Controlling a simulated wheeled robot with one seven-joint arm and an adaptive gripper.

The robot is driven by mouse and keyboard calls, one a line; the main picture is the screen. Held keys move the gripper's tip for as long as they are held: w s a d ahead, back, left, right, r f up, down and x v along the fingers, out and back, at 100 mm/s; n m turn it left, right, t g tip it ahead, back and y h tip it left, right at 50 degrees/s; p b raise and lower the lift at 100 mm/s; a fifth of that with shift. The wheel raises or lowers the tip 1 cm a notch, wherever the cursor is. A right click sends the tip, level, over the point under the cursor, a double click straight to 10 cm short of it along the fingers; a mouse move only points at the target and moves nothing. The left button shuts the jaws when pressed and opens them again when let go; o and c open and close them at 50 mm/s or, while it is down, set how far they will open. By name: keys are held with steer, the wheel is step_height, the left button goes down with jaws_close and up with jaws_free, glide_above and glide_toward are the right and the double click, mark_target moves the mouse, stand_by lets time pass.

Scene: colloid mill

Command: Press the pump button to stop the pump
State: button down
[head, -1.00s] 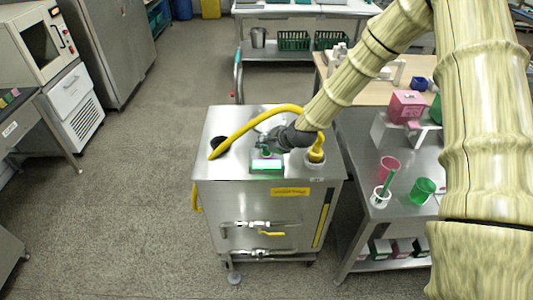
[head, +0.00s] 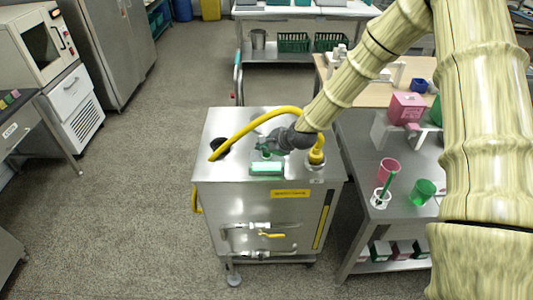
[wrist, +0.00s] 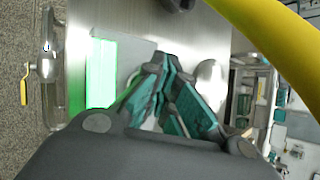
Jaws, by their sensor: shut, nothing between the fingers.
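The steel colloid mill cabinet (head: 215,190) stands in the middle of the head view. On its top is a lit green panel (head: 266,168), which also shows as a bright green rectangle (wrist: 102,72) in the wrist view. My gripper (head: 266,153) is shut and empty, pointing down at the cabinet top just behind the green panel. In the wrist view its teal-padded fingers (wrist: 162,68) are beside the panel. I cannot make out the pump button; the fingers may hide it. Whether the fingertips touch the surface is unclear.
A yellow hose (head: 255,122) arches over the cabinet top close to my gripper, ending at a yellow fitting (head: 316,156). Valves with a yellow handle (head: 271,236) are on the front. A steel table (head: 350,160) with cups stands right. The floor to the left is clear.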

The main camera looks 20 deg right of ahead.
mark_target(265, 154)
steer(key=shift+f, duration=0.45)
stand_by(0.4)
steer(key=shift+r, duration=0.4)
steer(key=shift+r+p, duration=1.75)
steer(key=shift+r, duration=1.25)
steer(key=shift+f, duration=0.1)
